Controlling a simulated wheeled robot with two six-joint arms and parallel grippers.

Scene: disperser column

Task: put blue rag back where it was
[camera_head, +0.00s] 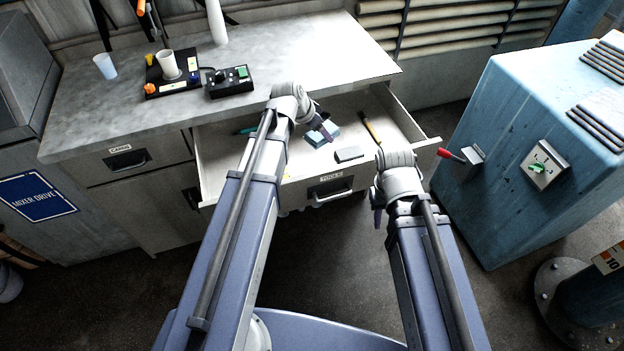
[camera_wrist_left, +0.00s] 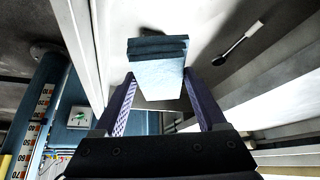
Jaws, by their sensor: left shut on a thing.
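The blue rag (camera_head: 325,137) is a light blue folded block in the open tools drawer (camera_head: 290,176). My left gripper (camera_head: 318,128) is shut on it. In the left wrist view the rag (camera_wrist_left: 158,75) sits between the two purple fingers of my left gripper (camera_wrist_left: 158,98), with its folded layers at the far end. The drawer floor lies behind it; I cannot tell whether the rag touches it. My right gripper (camera_head: 378,214) hangs in front of the drawer's right part, mostly hidden by its own wrist, and its jaws cannot be made out.
The drawer also holds a grey block (camera_head: 349,154), a tool with a yellowish handle (camera_head: 371,128) and a teal item (camera_head: 247,130). The worktop above carries a control box (camera_head: 229,82) and cups. A blue cabinet with a red-tipped lever (camera_head: 450,154) stands close to the drawer's right.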

